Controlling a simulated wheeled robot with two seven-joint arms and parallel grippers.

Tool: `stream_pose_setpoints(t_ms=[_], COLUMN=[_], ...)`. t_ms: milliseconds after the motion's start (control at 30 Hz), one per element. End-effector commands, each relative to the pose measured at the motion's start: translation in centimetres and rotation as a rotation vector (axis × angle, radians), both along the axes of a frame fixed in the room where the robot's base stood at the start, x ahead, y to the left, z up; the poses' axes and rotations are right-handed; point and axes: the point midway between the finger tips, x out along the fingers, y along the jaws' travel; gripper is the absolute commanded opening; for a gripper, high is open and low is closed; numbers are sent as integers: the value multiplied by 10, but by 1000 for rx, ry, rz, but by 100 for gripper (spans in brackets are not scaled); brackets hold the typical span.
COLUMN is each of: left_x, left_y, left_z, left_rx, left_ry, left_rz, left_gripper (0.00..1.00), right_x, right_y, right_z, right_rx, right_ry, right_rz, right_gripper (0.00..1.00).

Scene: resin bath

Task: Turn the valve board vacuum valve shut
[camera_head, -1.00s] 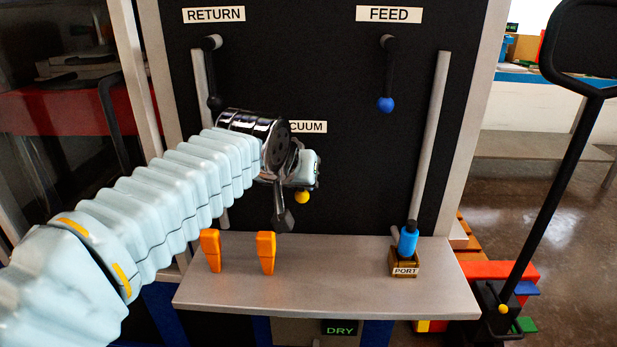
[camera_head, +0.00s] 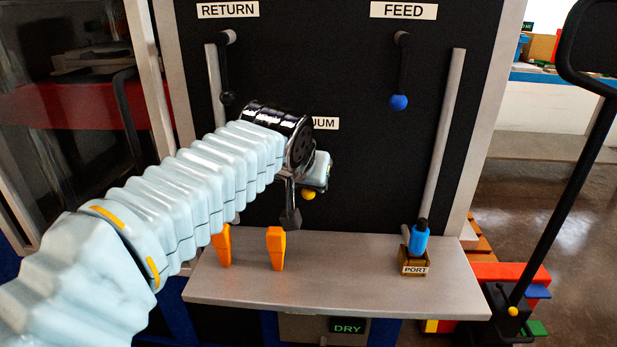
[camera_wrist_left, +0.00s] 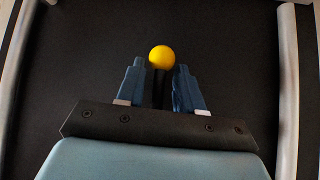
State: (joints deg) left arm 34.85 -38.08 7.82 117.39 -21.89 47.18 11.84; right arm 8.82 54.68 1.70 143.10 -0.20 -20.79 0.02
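The vacuum valve shows mostly as its yellow knob (camera_head: 308,195), below the partly covered VACUUM label (camera_head: 325,123) on the black valve board (camera_head: 330,60). In the left wrist view the yellow knob (camera_wrist_left: 162,57) tops a dark lever (camera_wrist_left: 160,88) that lies between the two fingers of my left gripper (camera_wrist_left: 159,82). Narrow dark gaps seem to show on both sides of the lever, so the fingers look open around it. In the head view my left arm and wrist hide the valve's pivot and the fingertips. My right gripper is in neither view.
The RETURN lever (camera_head: 226,75) and the blue-knobbed FEED lever (camera_head: 400,80) hang downward. Below, a grey shelf (camera_head: 340,285) carries two orange pieces (camera_head: 276,248) and a blue bottle (camera_head: 418,240) in the PORT block (camera_head: 414,262). A DRY sign (camera_head: 347,327) is under the shelf.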

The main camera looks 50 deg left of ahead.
Motion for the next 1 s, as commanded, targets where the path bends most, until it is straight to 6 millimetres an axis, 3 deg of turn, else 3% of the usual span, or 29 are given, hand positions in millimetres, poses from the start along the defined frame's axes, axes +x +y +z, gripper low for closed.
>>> stream_pose_setpoints(t_ms=[333, 700, 1000], left_x=[-5, -52, -74], left_y=[-4, -42, -60], left_z=[11, 72, 98], left_rx=[6, 7, 3], left_ry=[-9, -9, -4], left_rz=[1, 0, -1], left_gripper=[36, 36, 36], right_x=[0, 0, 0], right_y=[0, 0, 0], right_z=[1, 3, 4], right_rx=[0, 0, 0], right_ry=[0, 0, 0], right_rz=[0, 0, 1], right_gripper=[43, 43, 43])
